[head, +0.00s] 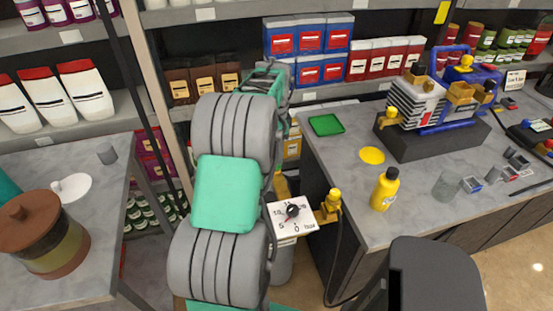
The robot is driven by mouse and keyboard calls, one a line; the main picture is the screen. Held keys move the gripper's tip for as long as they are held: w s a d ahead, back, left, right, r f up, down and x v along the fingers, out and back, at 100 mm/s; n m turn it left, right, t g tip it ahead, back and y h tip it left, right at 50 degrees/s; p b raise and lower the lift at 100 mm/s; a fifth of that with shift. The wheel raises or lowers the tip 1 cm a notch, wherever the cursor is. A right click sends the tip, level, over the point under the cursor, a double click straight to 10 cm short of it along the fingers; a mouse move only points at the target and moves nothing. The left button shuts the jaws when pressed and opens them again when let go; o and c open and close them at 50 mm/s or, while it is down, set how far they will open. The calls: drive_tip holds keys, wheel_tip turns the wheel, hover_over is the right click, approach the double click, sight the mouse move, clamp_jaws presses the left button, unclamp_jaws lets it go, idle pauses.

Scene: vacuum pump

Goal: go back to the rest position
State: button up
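My arm, with grey ribbed and green links, rises through the middle of the head view toward the shelves. Its far end narrows to a green and grey part in front of the shelves. No gripper fingers can be made out there, so I cannot see whether they hold anything. The vacuum pump (418,102), white and blue with yellow fittings, stands on a dark base on the right bench. A white dial gauge (292,214) with a yellow fitting (329,205) is just right of my arm. A black hose hangs below the fitting.
A brown lidded jar (45,236) stands on the left bench (105,205). Stocked shelves line the back.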

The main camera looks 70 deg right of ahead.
drive_tip(key=shift+r, duration=1.6)
